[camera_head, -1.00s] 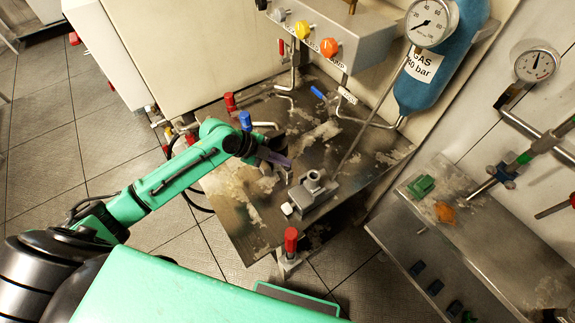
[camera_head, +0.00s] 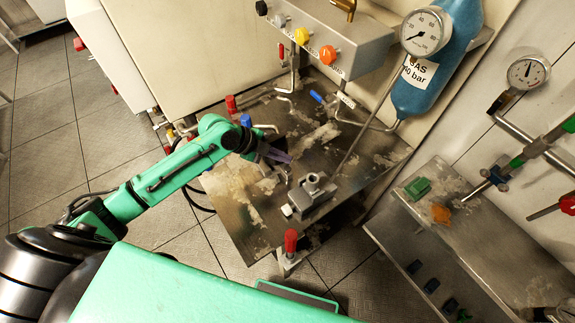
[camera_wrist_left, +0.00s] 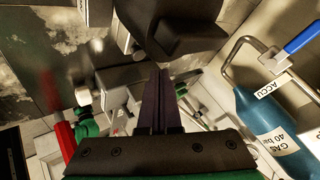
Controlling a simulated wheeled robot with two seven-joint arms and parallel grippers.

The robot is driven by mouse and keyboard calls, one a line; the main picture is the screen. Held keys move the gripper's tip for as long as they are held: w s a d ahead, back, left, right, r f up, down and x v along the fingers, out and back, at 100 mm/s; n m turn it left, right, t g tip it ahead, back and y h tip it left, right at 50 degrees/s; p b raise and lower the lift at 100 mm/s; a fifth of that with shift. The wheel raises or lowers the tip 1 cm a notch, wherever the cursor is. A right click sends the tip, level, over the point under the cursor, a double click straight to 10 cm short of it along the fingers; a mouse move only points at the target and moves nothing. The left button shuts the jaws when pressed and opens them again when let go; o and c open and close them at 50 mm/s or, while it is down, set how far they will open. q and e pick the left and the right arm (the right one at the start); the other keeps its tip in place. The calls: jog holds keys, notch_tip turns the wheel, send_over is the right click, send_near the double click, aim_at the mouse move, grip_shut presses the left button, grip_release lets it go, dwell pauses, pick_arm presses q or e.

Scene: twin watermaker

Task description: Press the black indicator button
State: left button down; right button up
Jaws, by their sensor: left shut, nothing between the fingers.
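A black knob (camera_head: 261,8) sits at the left end of the grey panel (camera_head: 345,42), beside grey, yellow and orange knobs. Its label is not readable, so I cannot confirm it is the black indicator button. Small dark switches (camera_head: 432,285) also show on the front of the right grey box. My left gripper (camera_head: 277,157) is shut and empty over the stained metal table, well below the panel in the head view. Its dark fingers (camera_wrist_left: 160,100) lie together in the left wrist view, just under a large dark shape (camera_wrist_left: 180,28) that I cannot identify. My right gripper is not in view.
The metal table (camera_head: 235,215) carries a grey block fitting (camera_head: 311,196), pipes and red and blue handles. A blue gas cylinder (camera_head: 437,75) and a gauge (camera_head: 427,30) stand to the right. Open tiled floor (camera_head: 45,130) lies at left.

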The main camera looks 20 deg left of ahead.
pick_arm(q)
notch_tip(320, 180, up, 4)
jog(key=shift+f+p, duration=0.25)
jog(key=shift+p, duration=0.75)
